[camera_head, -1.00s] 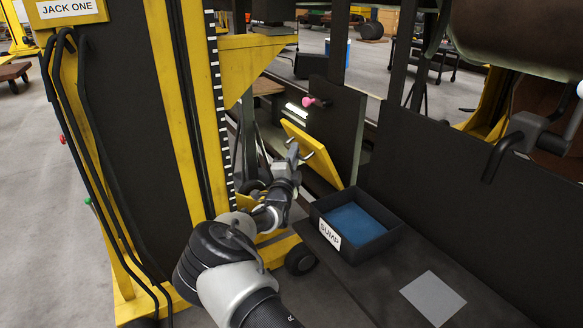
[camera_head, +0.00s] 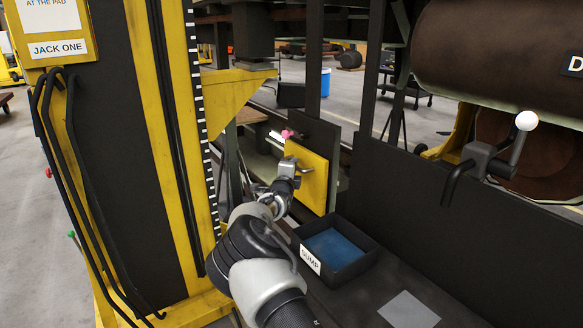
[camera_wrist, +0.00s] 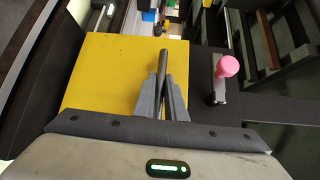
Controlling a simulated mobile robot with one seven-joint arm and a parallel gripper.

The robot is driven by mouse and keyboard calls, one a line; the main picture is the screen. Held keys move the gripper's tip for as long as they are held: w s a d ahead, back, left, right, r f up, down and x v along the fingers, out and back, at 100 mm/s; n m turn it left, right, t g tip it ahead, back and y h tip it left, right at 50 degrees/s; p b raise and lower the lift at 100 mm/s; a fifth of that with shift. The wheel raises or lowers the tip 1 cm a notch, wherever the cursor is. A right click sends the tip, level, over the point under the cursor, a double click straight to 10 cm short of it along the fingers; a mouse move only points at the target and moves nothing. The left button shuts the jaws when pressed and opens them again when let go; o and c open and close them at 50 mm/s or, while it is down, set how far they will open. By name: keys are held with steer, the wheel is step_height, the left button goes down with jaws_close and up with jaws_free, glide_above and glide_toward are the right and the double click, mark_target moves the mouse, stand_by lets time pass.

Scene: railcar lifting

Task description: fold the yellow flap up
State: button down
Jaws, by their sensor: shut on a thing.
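The yellow flap (camera_head: 316,186) stands nearly upright against the dark panel beside the jack column. It also fills the left and middle of the wrist view (camera_wrist: 105,75). My gripper (camera_head: 290,167) is at the flap's near face. In the wrist view my gripper's two fingers (camera_wrist: 162,88) are closed on a dark bar handle (camera_wrist: 163,60) in front of the flap. A pink-knobbed lever (camera_head: 287,133) is just above the flap's top edge; its knob is to the right in the wrist view (camera_wrist: 228,66). The gripper partly hides the flap's left side.
A black SUMP tray (camera_head: 365,258) with a blue inside sits just below and right of the flap. A grey plate (camera_head: 409,310) lies on the dark deck. The yellow jack column (camera_head: 150,120) stands close on the left. A white-knobbed lever (camera_head: 526,121) is at right.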

steer(key=shift+d+r, duration=0.1)
steer(key=shift+r, duration=0.3)
steer(key=c, duration=1.8)
jaws_free()
steer(key=shift+w+d+f, duration=0.1)
steer(key=shift+w+f, duration=0.05)
steer(key=shift+f, duration=0.05)
steer(key=shift+f, duration=0.1)
steer(key=shift+s, duration=0.25)
steer(key=b+v, duration=0.1)
steer(key=v, duration=1.6)
